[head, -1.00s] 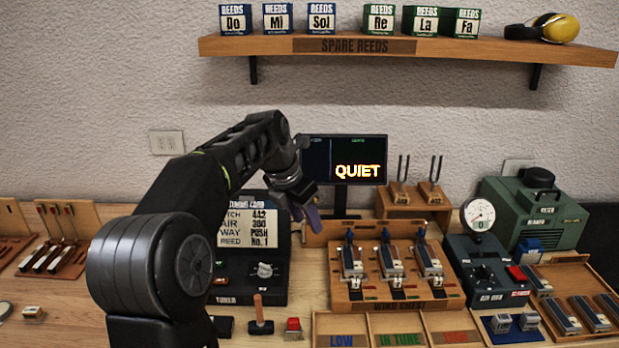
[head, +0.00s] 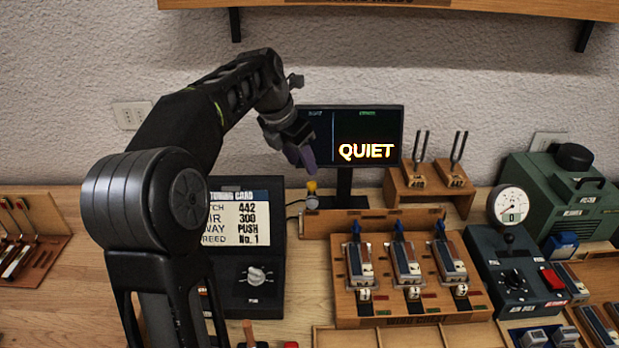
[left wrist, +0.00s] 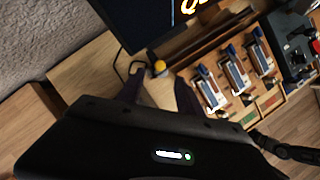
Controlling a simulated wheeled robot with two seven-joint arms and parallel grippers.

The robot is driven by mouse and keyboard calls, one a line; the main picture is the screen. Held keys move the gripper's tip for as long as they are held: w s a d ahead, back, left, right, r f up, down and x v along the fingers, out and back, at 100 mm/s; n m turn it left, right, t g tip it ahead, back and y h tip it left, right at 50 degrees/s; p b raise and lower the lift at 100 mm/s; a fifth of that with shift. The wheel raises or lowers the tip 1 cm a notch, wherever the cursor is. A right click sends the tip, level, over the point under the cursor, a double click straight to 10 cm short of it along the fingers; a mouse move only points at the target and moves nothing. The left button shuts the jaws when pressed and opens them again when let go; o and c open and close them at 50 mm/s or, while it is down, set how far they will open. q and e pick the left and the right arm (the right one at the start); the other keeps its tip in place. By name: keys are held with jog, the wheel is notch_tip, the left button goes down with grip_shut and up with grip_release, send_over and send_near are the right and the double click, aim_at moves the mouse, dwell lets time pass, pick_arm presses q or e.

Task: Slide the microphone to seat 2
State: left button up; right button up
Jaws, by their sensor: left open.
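The microphone (head: 311,194) is a small piece with a yellow top and grey body. It stands at the left end of the wooden rail (head: 400,222) behind the three reed seats. In the left wrist view the microphone (left wrist: 159,68) shows just beyond my gripper, near the gap between the fingers. My left gripper (head: 300,156) is open, with purple fingertips, above and slightly left of the microphone in the head view. Its fingers (left wrist: 160,92) are apart and hold nothing. My right gripper is not seen.
A monitor (head: 368,124) reading QUIET stands behind the rail. The reed bench (head: 365,310) with three upright-tabbed reeds is in front. Tuning forks (head: 437,160) stand at right of the monitor, and a tuner box (head: 262,260) at left. A gauge box (head: 512,265) is further right.

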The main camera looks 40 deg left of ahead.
aim_at(312, 183)
pick_arm(q)
jog(key=x, duration=0.7)
jog(key=shift+w+f, duration=0.1)
jog(key=shift+f, duration=0.3)
jog(key=shift+c, duration=0.5)
grip_shut()
dwell(0.6)
